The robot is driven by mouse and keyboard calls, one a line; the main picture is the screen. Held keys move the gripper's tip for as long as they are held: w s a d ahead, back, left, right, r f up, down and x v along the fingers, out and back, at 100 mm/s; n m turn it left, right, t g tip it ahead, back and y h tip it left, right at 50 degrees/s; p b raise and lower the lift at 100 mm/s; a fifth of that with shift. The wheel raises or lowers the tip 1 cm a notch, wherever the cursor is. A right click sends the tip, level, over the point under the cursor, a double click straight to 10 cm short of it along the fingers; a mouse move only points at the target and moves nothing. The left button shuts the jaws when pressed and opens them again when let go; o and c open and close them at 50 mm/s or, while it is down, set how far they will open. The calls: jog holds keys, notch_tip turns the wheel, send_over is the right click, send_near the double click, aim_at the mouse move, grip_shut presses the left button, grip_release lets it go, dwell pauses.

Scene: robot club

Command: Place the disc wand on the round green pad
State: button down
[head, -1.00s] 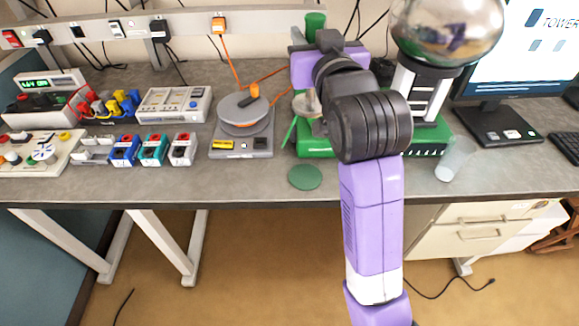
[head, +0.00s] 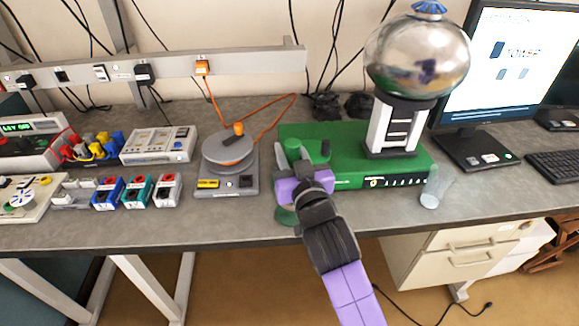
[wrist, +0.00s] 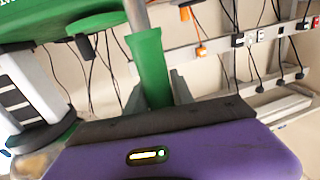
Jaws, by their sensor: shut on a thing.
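My gripper (head: 291,167) is shut on the green handle of the disc wand (head: 292,149), in front of the green generator base's left end. The handle top shows above my purple gripper in the head view. In the wrist view the green handle (wrist: 150,65) sits between the grey fingers (wrist: 155,85), and a metal rod runs from it to the top edge. The wand's disc cannot be made out in either view. The round green pad (head: 285,216) lies on the bench near its front edge, partly covered by my gripper and just below it in the picture.
The green generator base (head: 390,172) with a large metal sphere (head: 418,60) stands behind and right. A clear cup (head: 430,190) is at its right end. A turntable device (head: 228,180) stands left of the pad. The bench's front edge is close to the pad.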

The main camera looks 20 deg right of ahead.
jog(key=shift+f, duration=2.25)
jog(key=shift+f+b, duration=0.1)
jog(key=shift+b, duration=0.2)
jog(key=c, duration=1.1)
grip_release()
jog(key=s+a+b, duration=0.1)
jog(key=s+b, duration=0.1)
jog(key=s, duration=1)
jog(key=shift+a+b, duration=0.3)
jog(key=shift+b, duration=0.1)
